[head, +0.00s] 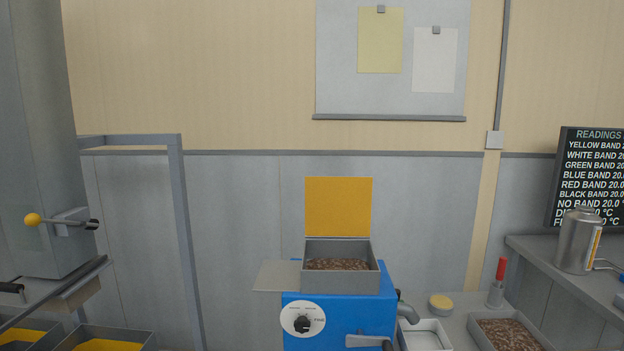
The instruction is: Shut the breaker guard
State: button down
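A yellow panel (338,206), which appears to be the breaker guard, stands upright at the back edge of a grey open-topped hopper (340,282). Its flat face is toward me, and the hopper's top is uncovered. Brown pellets or grains (337,264) lie inside the hopper. The hopper sits on a blue machine (345,325) with a round white dial plate and a black knob (303,323) on its front. The machine's lower part is cut off by the picture's bottom edge. My gripper is not in view.
At right are a tray of brown grains (508,333), a red-handled tool (501,270), a metal canister (578,240) and a readings board (590,178).

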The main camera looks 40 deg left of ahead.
aim_at(337, 207)
jog(key=k, duration=0.35)
jog(key=u, duration=2.1)
jog(key=i, duration=0.15)
jog(key=z, duration=0.15)
